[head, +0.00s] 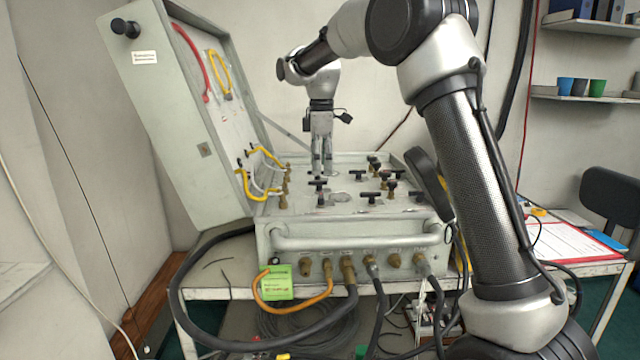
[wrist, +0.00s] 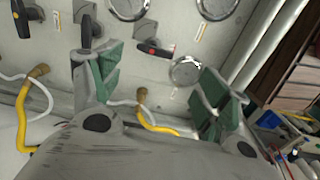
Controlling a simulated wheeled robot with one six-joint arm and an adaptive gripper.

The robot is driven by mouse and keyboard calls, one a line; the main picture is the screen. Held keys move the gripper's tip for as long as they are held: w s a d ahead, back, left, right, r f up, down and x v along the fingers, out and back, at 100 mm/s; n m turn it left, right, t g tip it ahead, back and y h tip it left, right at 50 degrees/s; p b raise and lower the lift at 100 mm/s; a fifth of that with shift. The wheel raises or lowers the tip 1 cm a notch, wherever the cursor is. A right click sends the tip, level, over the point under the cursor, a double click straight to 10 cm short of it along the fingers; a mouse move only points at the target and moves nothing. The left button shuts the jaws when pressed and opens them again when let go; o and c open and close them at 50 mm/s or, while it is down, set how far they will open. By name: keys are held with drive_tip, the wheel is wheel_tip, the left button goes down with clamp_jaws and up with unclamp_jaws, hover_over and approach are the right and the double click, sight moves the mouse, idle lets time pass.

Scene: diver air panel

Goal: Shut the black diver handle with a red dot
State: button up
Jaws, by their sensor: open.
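The black diver handle with a red dot (wrist: 153,49) shows in the wrist view on the grey panel. Its bar lies roughly crosswise in that picture, pointing from one finger side to the other. My gripper (wrist: 160,66) is open, with its green-padded fingers apart on either side of the handle's place in the picture. No contact with the handle shows. In the head view my gripper (head: 322,172) points down over the left half of the panel. Which handle there has the red dot is too small to tell.
Other black handles stand close by, one (wrist: 88,25) beside the left finger and another (head: 371,196) on the panel's right half. Round gauges (wrist: 188,71) and yellow hoses (head: 262,155) are near. The open lid (head: 185,130) rises at the left.

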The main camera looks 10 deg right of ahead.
sight(321, 194)
drive_tip(key=shift+w, duration=0.3)
drive_tip(key=shift+w+d+f, duration=0.1)
drive_tip(key=shift+w+f, duration=0.05)
drive_tip(key=shift+f, duration=0.2)
wheel_tip(321, 194, down, 7)
drive_tip(key=shift+f, duration=0.1)
drive_tip(key=c, duration=1.2)
